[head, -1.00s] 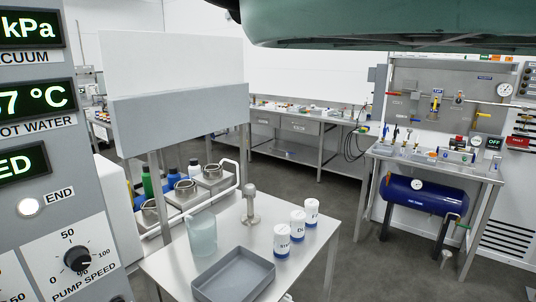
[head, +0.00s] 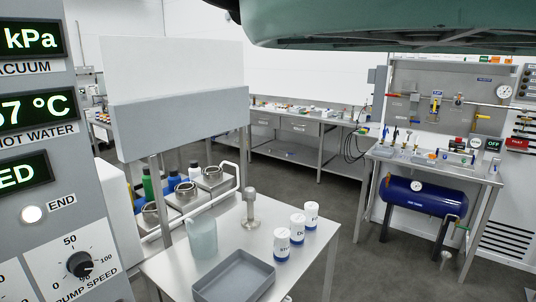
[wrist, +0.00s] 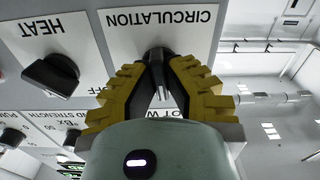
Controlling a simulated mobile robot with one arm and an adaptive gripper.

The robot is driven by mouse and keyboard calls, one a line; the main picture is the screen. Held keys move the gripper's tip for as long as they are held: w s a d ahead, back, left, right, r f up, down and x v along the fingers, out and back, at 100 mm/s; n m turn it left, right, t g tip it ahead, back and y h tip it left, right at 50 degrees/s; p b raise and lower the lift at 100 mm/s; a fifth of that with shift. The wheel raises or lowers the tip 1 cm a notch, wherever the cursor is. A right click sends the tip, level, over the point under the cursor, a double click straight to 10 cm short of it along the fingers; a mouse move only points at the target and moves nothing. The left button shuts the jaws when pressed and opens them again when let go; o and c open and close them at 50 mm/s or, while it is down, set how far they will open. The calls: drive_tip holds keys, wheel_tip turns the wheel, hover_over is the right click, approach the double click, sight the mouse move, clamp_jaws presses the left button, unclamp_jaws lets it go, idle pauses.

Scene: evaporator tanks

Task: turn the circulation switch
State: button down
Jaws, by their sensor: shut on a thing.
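The circulation switch (wrist: 158,56) is a black knob on a white plate labelled CIRCULATION (wrist: 160,18), seen upside down in the wrist view. My gripper (wrist: 158,62) has its yellow ribbed fingers closed in on either side of the knob and is shut on it. The fingers and the gripper body hide much of the knob and the lower part of its plate. The head view shows neither my gripper nor the circulation switch.
A black HEAT knob (wrist: 52,75) sits beside the circulation plate in the wrist view. In the head view, the control panel with the PUMP SPEED knob (head: 80,264) stands at left. A steel table holds a grey tray (head: 235,278), a jug (head: 202,238) and labelled pots (head: 282,246).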

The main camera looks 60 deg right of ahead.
drive_tip(key=shift+w+d+r, duration=0.1)
drive_tip(key=shift+n, duration=2)
drive_tip(key=shift+n, duration=1.1)
